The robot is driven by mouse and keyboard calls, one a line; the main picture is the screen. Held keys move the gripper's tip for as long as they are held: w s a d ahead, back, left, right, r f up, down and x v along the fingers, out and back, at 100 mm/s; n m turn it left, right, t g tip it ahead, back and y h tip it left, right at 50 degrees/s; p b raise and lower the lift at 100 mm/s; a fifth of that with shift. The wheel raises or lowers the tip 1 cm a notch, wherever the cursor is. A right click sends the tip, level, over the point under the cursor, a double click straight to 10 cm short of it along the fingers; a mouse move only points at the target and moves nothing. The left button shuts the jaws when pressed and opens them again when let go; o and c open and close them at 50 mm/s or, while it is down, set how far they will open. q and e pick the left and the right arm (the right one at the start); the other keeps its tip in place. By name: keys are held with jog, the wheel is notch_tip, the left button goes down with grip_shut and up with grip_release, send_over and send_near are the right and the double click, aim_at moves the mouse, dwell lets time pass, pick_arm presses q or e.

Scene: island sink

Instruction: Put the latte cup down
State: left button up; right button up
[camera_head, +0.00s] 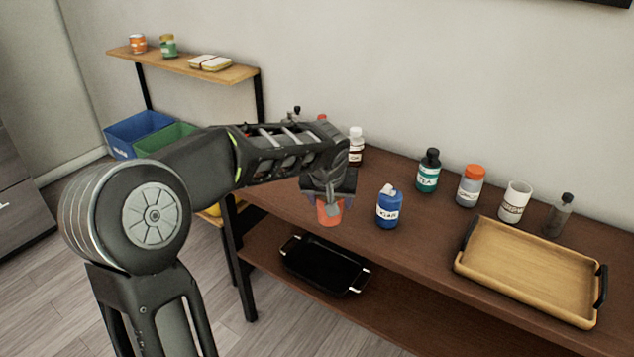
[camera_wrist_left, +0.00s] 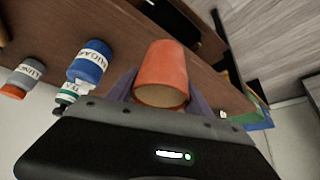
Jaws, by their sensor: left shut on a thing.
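The latte cup (camera_head: 329,213) is orange-red and shows below my left gripper (camera_head: 328,194) in the head view. It shows fully in the left wrist view (camera_wrist_left: 164,68), with a beige round face toward the camera. My left gripper is shut on the cup, with a finger on each side of it. The cup is over the left part of the brown table (camera_head: 275,205), near its front edge. I cannot tell whether its base touches the tabletop. My right gripper is in neither view.
A blue sugar bottle (camera_head: 389,208) stands just right of the cup. A dark tea bottle (camera_head: 428,172), other containers and a wooden tray (camera_head: 530,268) are farther right. A black pan (camera_head: 324,266) lies on the lower shelf. Some objects behind my gripper are partly hidden.

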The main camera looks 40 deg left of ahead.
pick_arm(q)
jog(key=s+d+f+m+h, duration=0.1)
jog(key=d+f+m, duration=0.1)
jog(key=d+f, duration=0.3)
jog(key=s+d+f+m+h, duration=0.1)
jog(key=d+f, duration=0.4)
jog(key=d, duration=0.7)
jog(key=shift+s+d+f+m+t+h, duration=0.15)
jog(key=shift+s+d+m+t+h, duration=0.2)
jog(key=shift+s+m, duration=0.55)
jog(key=shift+w, duration=0.25)
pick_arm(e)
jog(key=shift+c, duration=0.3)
